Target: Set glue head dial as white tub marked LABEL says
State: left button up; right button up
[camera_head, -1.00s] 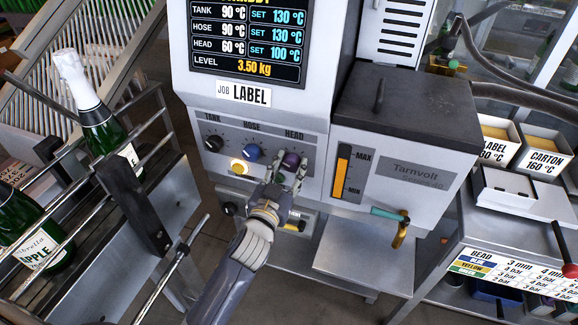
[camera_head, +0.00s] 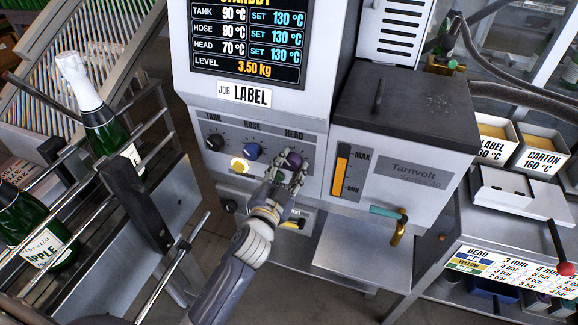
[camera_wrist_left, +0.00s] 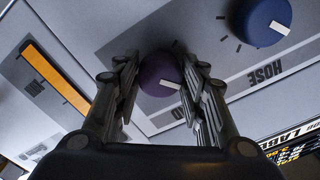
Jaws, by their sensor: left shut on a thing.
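The purple HEAD dial (camera_head: 292,160) is on the front panel of the glue machine. My left gripper (camera_head: 285,178) is shut on it, and the fingers hide part of the knob. In the left wrist view the dial (camera_wrist_left: 158,72) sits between the two fingers, its white pointer mark showing. The screen (camera_head: 247,40) reads SET 130 °C in all three rows; HEAD reads 70 °C. The white tub marked LABEL (camera_head: 492,146) stands at the right; its figure ends in 30 °C, the first digit hard to read. My right gripper is not in view.
The black TANK dial (camera_head: 215,142), blue HOSE dial (camera_head: 252,151) and a yellow button (camera_head: 239,165) are left of the gripper. The CARTON tub (camera_head: 541,152) reads 160 °C. A bottle rack (camera_head: 135,190) stands at the left.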

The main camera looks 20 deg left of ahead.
pick_arm(q)
jog(key=o, duration=1.1)
jog(key=shift+c, duration=0.2)
jog(key=s, duration=1.2)
jog(key=shift+a, duration=0.2)
jog(key=shift+f, duration=0.1)
